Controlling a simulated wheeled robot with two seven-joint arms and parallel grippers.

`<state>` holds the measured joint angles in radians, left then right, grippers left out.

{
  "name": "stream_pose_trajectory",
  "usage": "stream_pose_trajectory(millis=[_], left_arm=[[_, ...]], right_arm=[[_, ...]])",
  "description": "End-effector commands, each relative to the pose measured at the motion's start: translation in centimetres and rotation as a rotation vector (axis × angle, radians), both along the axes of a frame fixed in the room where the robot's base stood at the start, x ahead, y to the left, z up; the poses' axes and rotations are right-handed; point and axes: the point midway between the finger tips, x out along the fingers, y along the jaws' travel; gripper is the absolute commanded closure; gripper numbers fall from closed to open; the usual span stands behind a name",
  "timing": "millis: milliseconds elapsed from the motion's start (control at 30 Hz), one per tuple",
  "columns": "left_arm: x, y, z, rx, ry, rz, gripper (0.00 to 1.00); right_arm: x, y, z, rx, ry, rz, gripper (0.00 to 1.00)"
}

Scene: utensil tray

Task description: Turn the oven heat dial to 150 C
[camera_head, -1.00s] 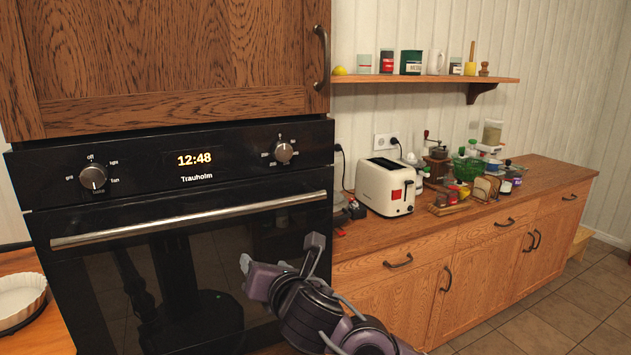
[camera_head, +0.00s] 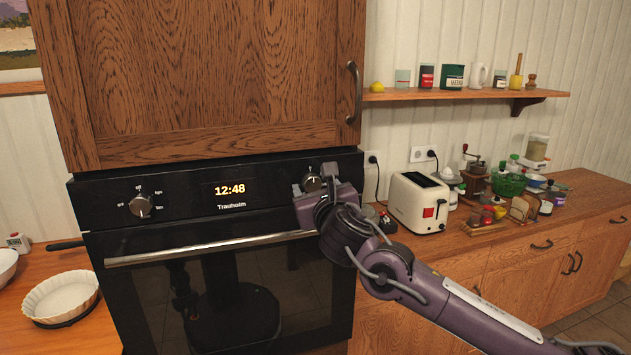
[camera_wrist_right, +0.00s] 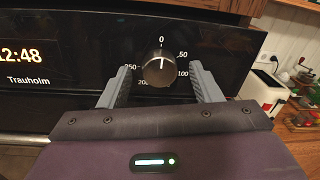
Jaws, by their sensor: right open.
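The oven heat dial (camera_wrist_right: 159,71) is a round silver knob on the black panel, with 0, 50, 100, 200 and 250 readable around it in the right wrist view. Its pointer mark is toward 0 at the top. In the head view the dial (camera_head: 313,183) is partly hidden behind my right gripper (camera_head: 318,178). In the right wrist view my right gripper (camera_wrist_right: 160,86) is open, with one finger on each side of the dial and gaps to it. The 150 mark is not readable. My left gripper is not in view.
The oven's left knob (camera_head: 140,207) and clock display (camera_head: 230,189) share the panel. The door handle (camera_head: 210,248) runs below. A toaster (camera_head: 419,202) stands on the right counter, and a white dish (camera_head: 61,296) on the left one.

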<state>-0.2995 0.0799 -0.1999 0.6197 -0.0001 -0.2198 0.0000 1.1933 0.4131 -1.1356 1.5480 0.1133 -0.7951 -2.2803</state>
Motion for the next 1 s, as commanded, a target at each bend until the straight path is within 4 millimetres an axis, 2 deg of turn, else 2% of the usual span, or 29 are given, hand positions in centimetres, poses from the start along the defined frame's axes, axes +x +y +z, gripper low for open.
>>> stream_pose_trajectory(millis=[367, 700, 1000], left_arm=[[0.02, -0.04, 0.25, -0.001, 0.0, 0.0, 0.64], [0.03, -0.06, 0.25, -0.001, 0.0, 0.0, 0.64], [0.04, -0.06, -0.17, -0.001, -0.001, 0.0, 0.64]], right_arm=[[0.59, 0.16, -0.08, 0.0, 0.0, 0.0, 0.42], [0.58, 0.14, -0.08, 0.0, 0.001, 0.0, 0.86], [0.57, 0.14, -0.2, 0.038, 0.012, -0.001, 0.86]])
